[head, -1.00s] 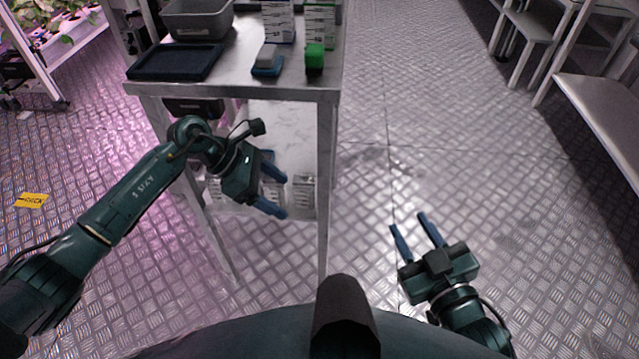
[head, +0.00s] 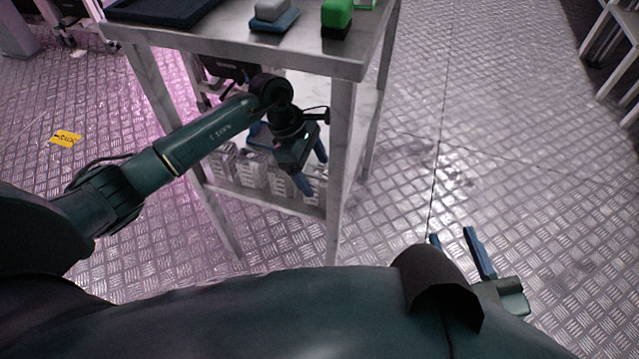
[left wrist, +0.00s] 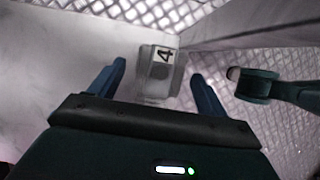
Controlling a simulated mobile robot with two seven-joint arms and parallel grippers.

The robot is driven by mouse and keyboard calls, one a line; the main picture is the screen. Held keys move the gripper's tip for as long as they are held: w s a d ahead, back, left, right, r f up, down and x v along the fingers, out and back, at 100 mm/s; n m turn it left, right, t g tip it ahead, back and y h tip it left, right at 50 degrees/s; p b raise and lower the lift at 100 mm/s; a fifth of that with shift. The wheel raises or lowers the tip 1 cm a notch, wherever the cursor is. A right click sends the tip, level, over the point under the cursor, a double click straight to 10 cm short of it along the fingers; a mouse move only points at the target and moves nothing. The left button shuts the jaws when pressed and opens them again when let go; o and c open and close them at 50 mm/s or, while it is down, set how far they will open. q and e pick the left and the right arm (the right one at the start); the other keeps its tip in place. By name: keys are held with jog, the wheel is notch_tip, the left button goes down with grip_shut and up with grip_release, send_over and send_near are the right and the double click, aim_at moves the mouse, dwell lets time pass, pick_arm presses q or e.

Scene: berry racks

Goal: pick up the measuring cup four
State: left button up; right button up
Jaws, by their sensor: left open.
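The measuring cup four (left wrist: 160,72) shows in the left wrist view as a pale, see-through cup with a black 4 on a white label. It lies between the two blue fingers of my left gripper (left wrist: 158,69), which is open with a gap on each side. In the head view my left gripper (head: 312,170) is tilted down at the lower shelf (head: 235,192) of the metal table. Several pale cups (head: 250,170) stand there; I cannot tell which is four. My right gripper (head: 452,235) is open and empty over the floor at the right.
The metal table top (head: 215,35) is above my left forearm. It carries a dark tray (head: 165,8), a grey and blue sponge-like item (head: 274,18) and a green block (head: 337,14). A front table leg (head: 338,170) stands close to my left gripper.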

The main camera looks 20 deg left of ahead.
aim_at(321, 180)
pick_arm(q)
jog(key=x, duration=0.4)
jog(key=shift+d+r+b, duration=0.1)
jog(key=shift+b, duration=0.3)
jog(key=shift+c, duration=0.6)
jog(key=c, duration=0.9)
jog(key=shift+c, duration=0.2)
jog(key=shift+r, duration=0.15)
